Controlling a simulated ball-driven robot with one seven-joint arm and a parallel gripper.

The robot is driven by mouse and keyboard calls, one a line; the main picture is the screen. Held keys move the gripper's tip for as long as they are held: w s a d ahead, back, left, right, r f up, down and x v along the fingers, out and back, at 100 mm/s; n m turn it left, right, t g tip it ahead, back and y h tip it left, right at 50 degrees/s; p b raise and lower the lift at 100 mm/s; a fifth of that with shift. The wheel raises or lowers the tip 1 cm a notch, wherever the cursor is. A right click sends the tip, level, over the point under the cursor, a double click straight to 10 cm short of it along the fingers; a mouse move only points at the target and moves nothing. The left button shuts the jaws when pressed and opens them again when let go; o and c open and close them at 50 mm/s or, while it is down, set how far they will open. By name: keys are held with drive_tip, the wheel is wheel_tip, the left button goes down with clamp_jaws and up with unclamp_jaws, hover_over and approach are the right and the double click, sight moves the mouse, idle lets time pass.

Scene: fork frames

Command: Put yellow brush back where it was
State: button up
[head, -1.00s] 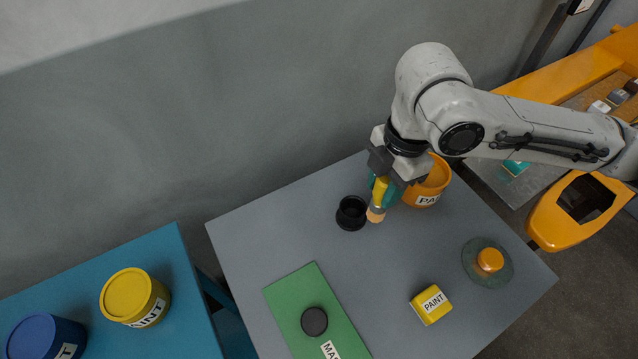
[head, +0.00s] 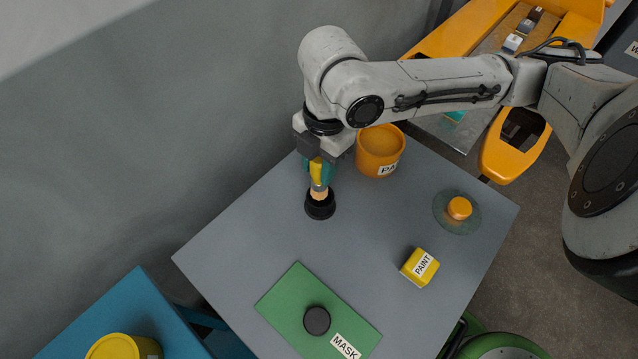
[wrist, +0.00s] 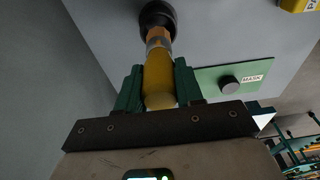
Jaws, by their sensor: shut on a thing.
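The yellow brush (head: 317,173) has a yellow handle, a grey ferrule and tan bristles. My gripper (head: 320,172) is shut on its handle, with a green finger on each side, and holds it bristles down. The black round holder (head: 320,208) stands on the grey table, and the bristle end is at or just over its opening. In the wrist view the brush (wrist: 158,75) points at the black holder (wrist: 157,14), with the bristles overlapping it. I cannot tell how deep the bristle tip is inside.
An orange paint pot (head: 380,155) stands close right of my gripper. A green MASK board (head: 290,300) with a black knob (head: 317,320), a yellow PAINT block (head: 420,267) and an orange knob on a glass disc (head: 459,209) are on the grey table (head: 240,245). A yellow can (head: 118,348) is lower left.

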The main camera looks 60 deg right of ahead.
drive_tip(key=shift+f, duration=2.75)
drive_tip(key=shift+f, duration=0.25)
drive_tip(key=o, duration=1)
drive_tip(key=shift+o, duration=0.2)
drive_tip(key=shift+r, duration=0.1)
drive_tip(key=r, duration=0.3)
drive_tip(key=d+r, duration=0.1)
drive_tip(key=r, duration=0.6)
drive_tip(key=shift+s+d+r, duration=0.15)
drive_tip(key=shift+r, duration=0.2)
